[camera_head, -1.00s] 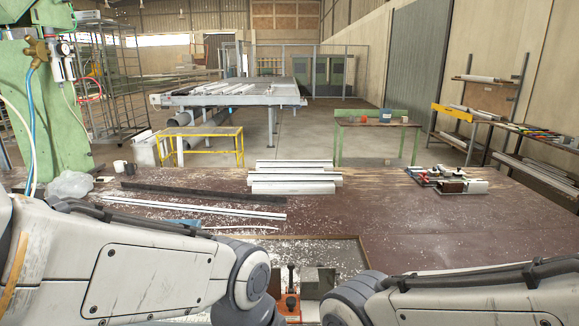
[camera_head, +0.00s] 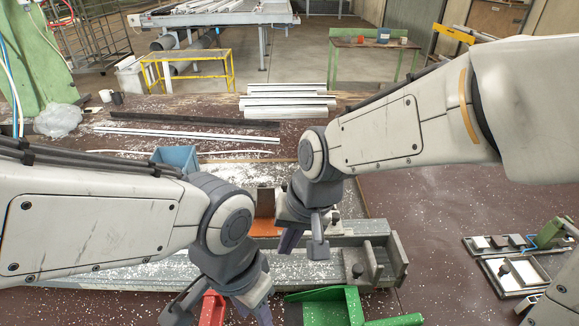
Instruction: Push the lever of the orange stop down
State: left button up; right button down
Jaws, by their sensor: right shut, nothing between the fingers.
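The orange stop (camera_head: 267,226) stands on a grey steel bed near the middle of the head view, with a brown upright face rising from its orange base. My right gripper (camera_head: 290,242) is shut and empty, pointing down at the stop's right side and covering part of it. The stop's lever cannot be made out; that side is behind my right gripper and wrist. My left gripper (camera_head: 262,308) is lower left of the stop, nearer to me. Its fingertips run towards the bottom edge, and its opening cannot be judged.
A red part (camera_head: 212,310) is beside my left gripper, and a green bracket (camera_head: 330,305) lies to its right. A grey end block (camera_head: 385,258) stands at the bed's right end. A blue bin (camera_head: 177,158) is behind my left forearm. Fixtures (camera_head: 510,272) lie at right.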

jog(key=w+r+m+t+p, duration=0.1)
jog(key=w+r+m+t, duration=0.1)
jog(key=w+m, duration=0.65)
jog(key=m+t+p, duration=0.1)
jog(key=m, duration=0.2)
send_near(287, 188)
jog(key=d+v, duration=0.1)
jog(key=v, duration=0.3)
jog(key=shift+s+a+f+y, duration=0.1)
jog(key=shift+a+f+y, duration=0.15)
jog(key=shift+f+y, duration=0.05)
jog(key=x, duration=0.9)
jog(key=shift+w+f, duration=0.3)
jog(key=shift+a+f, duration=0.1)
